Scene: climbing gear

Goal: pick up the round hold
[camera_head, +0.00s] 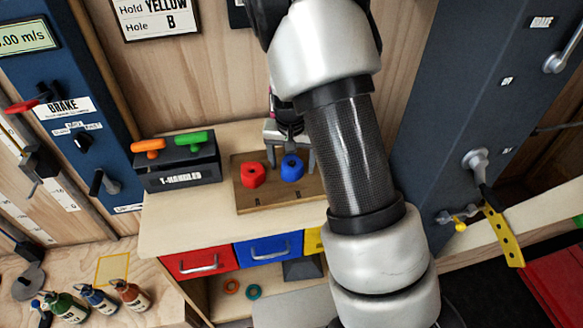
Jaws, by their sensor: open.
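The blue hold (291,170) looks round, with a dark hole in its top. It rests on a brown wooden board (268,199). A red hold (252,176) with a more angular outline and a hole sits just left of it on the same board. My gripper (290,158) is open and points down at the blue hold. One finger shows at the hold's upper left and the other at its right. I cannot tell whether the fingers touch it. My arm hides the right part of the board.
A black T-handle rack (178,171) with orange and green handles stands left of the board. Red (200,262) and blue (268,250) drawers are below the tabletop. Blue machine columns stand left (75,100) and right (447,130). The tabletop's front left is clear.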

